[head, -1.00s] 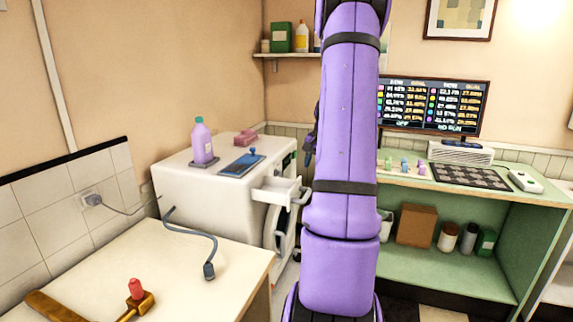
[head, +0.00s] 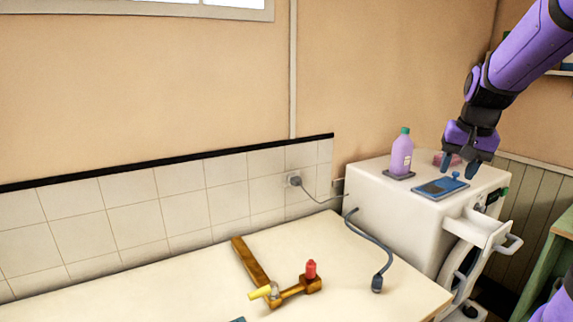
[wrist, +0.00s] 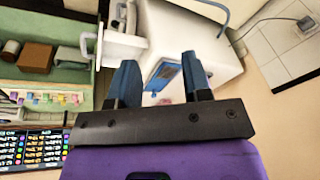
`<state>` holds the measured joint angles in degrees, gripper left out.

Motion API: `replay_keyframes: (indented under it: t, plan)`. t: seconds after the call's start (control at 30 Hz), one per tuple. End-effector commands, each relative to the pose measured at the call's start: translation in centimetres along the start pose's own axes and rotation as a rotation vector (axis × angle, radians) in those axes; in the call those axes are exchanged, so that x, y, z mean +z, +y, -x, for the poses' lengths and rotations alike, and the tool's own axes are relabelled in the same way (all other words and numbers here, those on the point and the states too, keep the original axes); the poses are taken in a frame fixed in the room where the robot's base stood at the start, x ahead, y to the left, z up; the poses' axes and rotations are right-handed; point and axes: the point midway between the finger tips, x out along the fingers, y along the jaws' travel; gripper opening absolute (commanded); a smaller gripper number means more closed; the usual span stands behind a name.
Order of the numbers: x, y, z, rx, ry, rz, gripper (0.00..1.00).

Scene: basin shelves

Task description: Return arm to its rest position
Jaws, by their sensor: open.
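My gripper (head: 460,163) is at the right of the head view, pointing down over the top of the white washing machine (head: 378,205), close to the blue tray (head: 440,188) on it. In the wrist view my gripper (wrist: 160,78) shows two dark blue fingers spread apart with nothing between them. The wrist view also shows the white machine (wrist: 185,30) and part of the blue tray (wrist: 163,73) beyond the fingers. My purple arm comes in from the upper right of the head view.
A lilac bottle (head: 401,157) stands on the machine, whose drawer (head: 478,228) is pulled out. A counter (head: 150,300) at left holds a brass tap-like piece (head: 295,290) and a grey hose (head: 372,240). Green shelves (wrist: 70,75) with small goods show in the wrist view.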

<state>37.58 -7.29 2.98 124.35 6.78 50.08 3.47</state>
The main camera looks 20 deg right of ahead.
Motion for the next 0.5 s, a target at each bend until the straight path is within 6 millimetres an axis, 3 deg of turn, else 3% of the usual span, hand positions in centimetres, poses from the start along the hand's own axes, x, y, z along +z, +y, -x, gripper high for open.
replay_keyframes:
  t: [0.03,0.2,0.5]
  plan:
    - [1.7,-1.6,1.0,-0.006,0.015,0.055,0.44]
    - [7.5,-5.3,3.5,-0.025,0.057,0.222,0.44]
    - [17.8,-7.8,6.3,-0.081,0.136,0.507,0.44]
